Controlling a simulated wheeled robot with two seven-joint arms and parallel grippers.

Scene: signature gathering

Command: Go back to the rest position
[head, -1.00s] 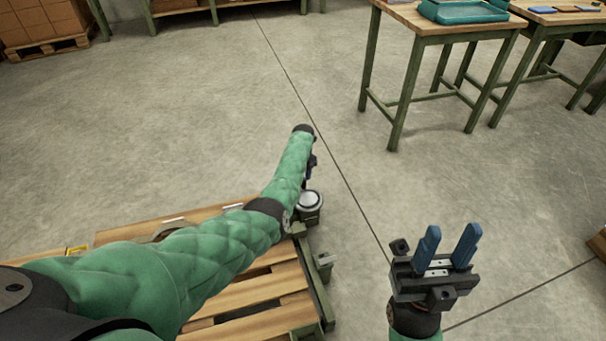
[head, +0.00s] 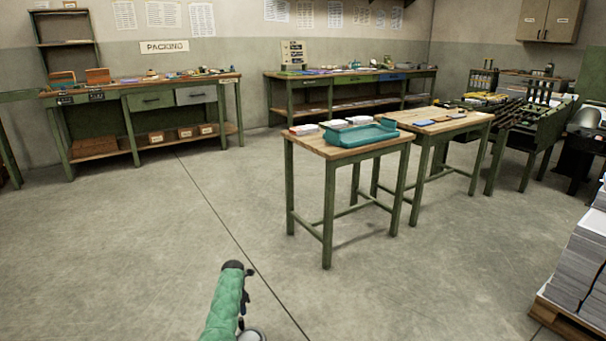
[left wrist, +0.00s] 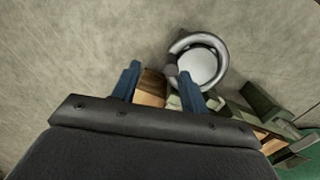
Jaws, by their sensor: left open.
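My left forearm (head: 222,308), in green padding, reaches up from the bottom edge of the head view. My left gripper (left wrist: 158,82) shows in the left wrist view with its two blue fingers apart and nothing between them that it grips. Its fingers are not clear in the head view. My right gripper is in neither view.
Below the left fingers are a round pale disc in a metal ring (left wrist: 200,66) and green framework (left wrist: 262,105). A wooden table (head: 340,148) bears a teal tray (head: 362,135). Paper stacks (head: 583,262) stand on a pallet at the right. Open floor (head: 130,240) lies between.

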